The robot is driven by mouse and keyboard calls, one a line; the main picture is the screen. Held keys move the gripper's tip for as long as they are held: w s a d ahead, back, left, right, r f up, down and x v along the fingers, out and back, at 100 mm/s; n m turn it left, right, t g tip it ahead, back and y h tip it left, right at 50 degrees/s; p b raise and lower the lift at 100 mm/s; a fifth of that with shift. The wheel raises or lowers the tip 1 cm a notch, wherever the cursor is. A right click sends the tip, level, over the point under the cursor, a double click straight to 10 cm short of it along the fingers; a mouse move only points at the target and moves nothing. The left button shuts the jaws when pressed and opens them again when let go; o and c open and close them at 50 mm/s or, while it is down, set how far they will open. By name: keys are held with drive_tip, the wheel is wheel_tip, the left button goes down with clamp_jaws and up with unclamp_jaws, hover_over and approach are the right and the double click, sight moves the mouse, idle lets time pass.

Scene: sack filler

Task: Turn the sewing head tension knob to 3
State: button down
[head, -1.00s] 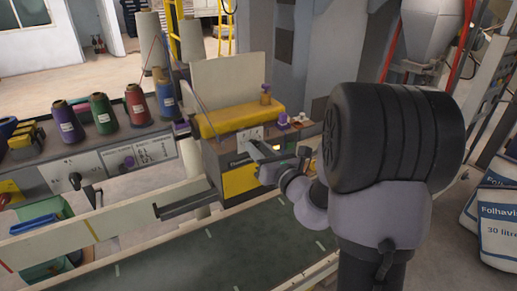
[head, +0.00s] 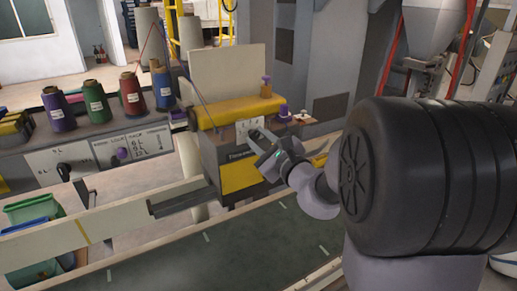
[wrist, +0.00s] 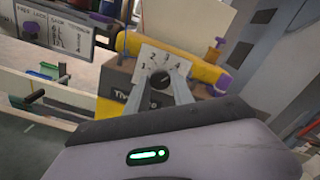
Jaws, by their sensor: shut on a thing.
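The sewing head (head: 240,177) is a dark and yellow box with a yellow top, at the middle of the head view. On its front is a white dial plate (head: 243,128), which also shows in the wrist view (wrist: 148,57) with small numerals along its upper part. The dark round tension knob (wrist: 160,79) sits low on the plate, between my fingertips. My gripper (head: 256,138) is shut on the knob; in the wrist view its two fingers (wrist: 161,82) close in from both sides. The fingers partly hide the knob, and I cannot read its pointer.
Several thread spools (head: 131,91) stand on a panel at the left, with another dark knob (head: 64,171) below. A pale rail (head: 120,220) and dark conveyor belt (head: 190,262) run in front.

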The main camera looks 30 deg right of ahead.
drive_tip(key=n+b, duration=0.3)
drive_tip(key=shift+f+n, duration=0.15)
drive_tip(key=shift+n, duration=0.15)
drive_tip(key=shift+n+b, duration=0.8)
drive_tip(key=shift+n, duration=1)
drive_tip(key=c, duration=1.1)
unclamp_jaws()
